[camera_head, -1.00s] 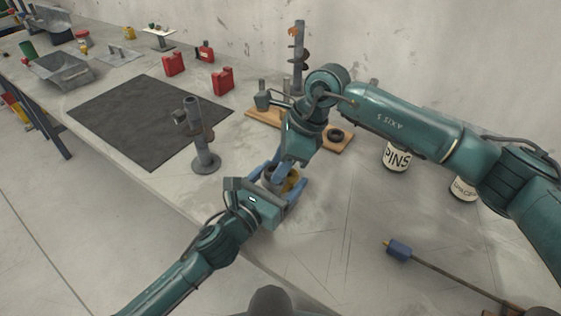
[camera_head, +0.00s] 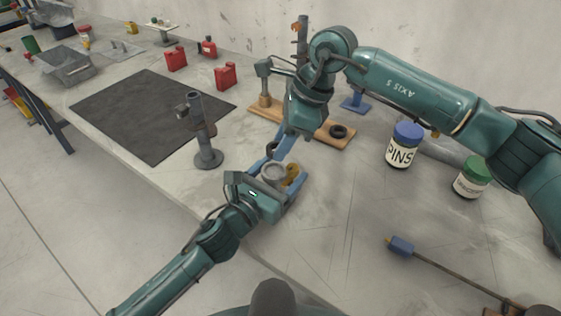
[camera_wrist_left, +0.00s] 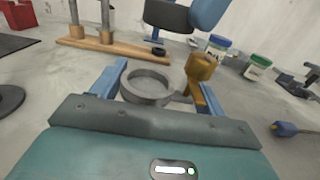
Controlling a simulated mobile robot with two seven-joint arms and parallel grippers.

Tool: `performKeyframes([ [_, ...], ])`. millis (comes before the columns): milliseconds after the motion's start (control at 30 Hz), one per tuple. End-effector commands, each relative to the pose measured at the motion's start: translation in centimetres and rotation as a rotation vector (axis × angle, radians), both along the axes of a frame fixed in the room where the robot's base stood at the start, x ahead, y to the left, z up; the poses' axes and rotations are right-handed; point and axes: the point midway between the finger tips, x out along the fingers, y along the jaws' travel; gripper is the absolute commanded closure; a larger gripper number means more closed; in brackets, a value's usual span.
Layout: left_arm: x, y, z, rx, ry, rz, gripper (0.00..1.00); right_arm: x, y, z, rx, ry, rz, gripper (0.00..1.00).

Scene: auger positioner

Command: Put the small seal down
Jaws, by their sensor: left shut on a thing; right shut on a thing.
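My left gripper (camera_head: 273,180) is shut on a grey metal ring part (camera_head: 272,171) with a brass fitting (camera_head: 291,173) at its side. In the left wrist view the ring (camera_wrist_left: 146,86) is open at the top, with the brass fitting (camera_wrist_left: 200,68) beside it. My right gripper (camera_head: 280,150) is shut on a small dark ring, the seal (camera_head: 271,148), just above and behind the grey ring. The seal shows large at the top of the left wrist view (camera_wrist_left: 167,14), apart from the grey ring. Another black ring (camera_head: 338,131) lies on a wooden board.
The wooden board (camera_head: 318,124) with posts stands behind the grippers. A grey stand (camera_head: 206,140) and dark mat (camera_head: 150,112) are left. The PINS jar (camera_head: 402,148), a green-lidded jar (camera_head: 472,178) and a blue-ended rod (camera_head: 400,246) are right. Bare tabletop lies between.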

Motion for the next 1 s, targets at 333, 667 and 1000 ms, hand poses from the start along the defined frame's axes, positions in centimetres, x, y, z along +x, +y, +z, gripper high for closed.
performKeyframes([
  [333,-0.3,-0.3,-0.4,0.0,0.007,-0.006,0.69,0.0,0.0,-3.7,0.002,0.0,0.0,0.87],
  [667,-0.3,-0.3,-0.3,0.0,0.006,-0.006,0.69,0.0,-0.2,-6.5,-0.006,0.0,-0.002,0.87],
  [1000,-0.2,-0.2,-0.2,-0.001,0.005,-0.005,0.69,0.0,-0.5,-6.7,-0.015,0.005,-0.006,0.44],
])
